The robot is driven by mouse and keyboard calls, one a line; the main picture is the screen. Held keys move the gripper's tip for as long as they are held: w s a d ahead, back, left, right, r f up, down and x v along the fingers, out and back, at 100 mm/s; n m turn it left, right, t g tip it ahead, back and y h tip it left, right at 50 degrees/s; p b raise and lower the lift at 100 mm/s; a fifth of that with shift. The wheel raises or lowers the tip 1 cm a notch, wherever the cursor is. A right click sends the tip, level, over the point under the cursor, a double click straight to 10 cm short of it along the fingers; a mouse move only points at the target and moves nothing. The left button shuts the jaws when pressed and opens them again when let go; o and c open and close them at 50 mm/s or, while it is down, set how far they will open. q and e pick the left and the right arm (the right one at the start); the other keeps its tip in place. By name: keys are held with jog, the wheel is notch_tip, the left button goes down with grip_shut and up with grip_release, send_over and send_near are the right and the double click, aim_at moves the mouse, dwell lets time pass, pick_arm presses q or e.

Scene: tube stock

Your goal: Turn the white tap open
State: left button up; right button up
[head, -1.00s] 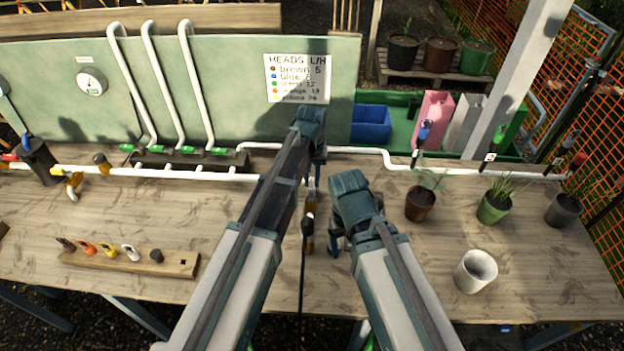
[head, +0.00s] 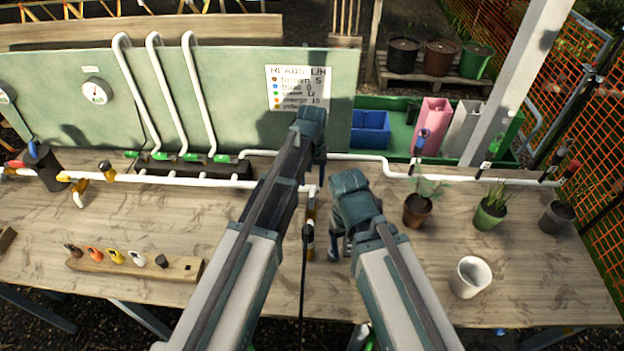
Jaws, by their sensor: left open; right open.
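I cannot pick out a white tap for certain; my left arm hides part of the pipework. A black manifold (head: 195,169) with several green-handled taps stands at the foot of the green panel. A white pipe (head: 215,183) runs along the bench and ends beside my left arm, near an upright amber-and-black piece (head: 310,213). My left gripper (head: 316,172) is over the back of the bench, just right of the manifold; its fingertips are mostly hidden. My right gripper (head: 341,247) is lower and nearer, open and empty, pointing down to the right of the amber piece.
A wooden strip (head: 185,270) with several small coloured heads lies front left. A white cup (head: 471,277) and several potted plants (head: 417,208) stand on the right. A blue bin (head: 370,130) is behind.

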notch_tip(320, 180, up, 10)
jog(key=p, duration=0.9)
